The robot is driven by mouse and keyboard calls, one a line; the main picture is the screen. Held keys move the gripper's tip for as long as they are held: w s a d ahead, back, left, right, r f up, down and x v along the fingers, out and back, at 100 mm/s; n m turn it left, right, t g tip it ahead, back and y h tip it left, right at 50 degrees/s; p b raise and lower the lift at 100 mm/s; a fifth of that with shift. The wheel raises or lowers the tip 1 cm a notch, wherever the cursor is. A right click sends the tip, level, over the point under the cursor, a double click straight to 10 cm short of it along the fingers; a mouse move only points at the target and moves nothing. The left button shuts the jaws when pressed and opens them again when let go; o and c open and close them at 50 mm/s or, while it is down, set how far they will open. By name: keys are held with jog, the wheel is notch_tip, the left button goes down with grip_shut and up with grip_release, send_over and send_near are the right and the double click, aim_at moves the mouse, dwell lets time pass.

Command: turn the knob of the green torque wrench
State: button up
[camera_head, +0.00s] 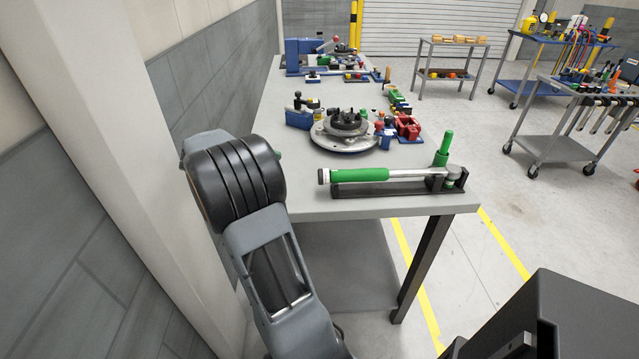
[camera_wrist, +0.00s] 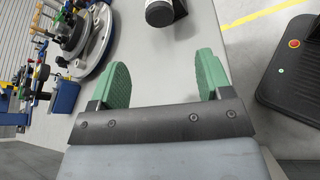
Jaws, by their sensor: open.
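The green torque wrench (camera_head: 360,175) lies level in a black holder (camera_head: 400,190) near the front edge of the grey table. Its knob (camera_head: 323,176) is the silver-and-black end of the handle, at the left. In the wrist view a pale round end with a dark rim, which looks like the knob (camera_wrist: 159,13), shows at the top edge, beyond the fingertips. My gripper (camera_wrist: 165,75) is open, with two green fingers apart and only bare table between them. The knob is outside the fingers. In the head view my arm hides most of the gripper.
A green upright post (camera_head: 443,150) stands by the wrench's head. A round metal fixture (camera_head: 345,138) and several small clamps and blocks stand behind the wrench. A grey wall (camera_head: 215,90) runs along the table's left side. Carts stand to the right, across clear floor.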

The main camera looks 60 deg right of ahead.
aim_at(320, 177)
jog(key=x, duration=1.3)
jog(key=shift+b, duration=0.3)
jog(key=c, duration=0.9)
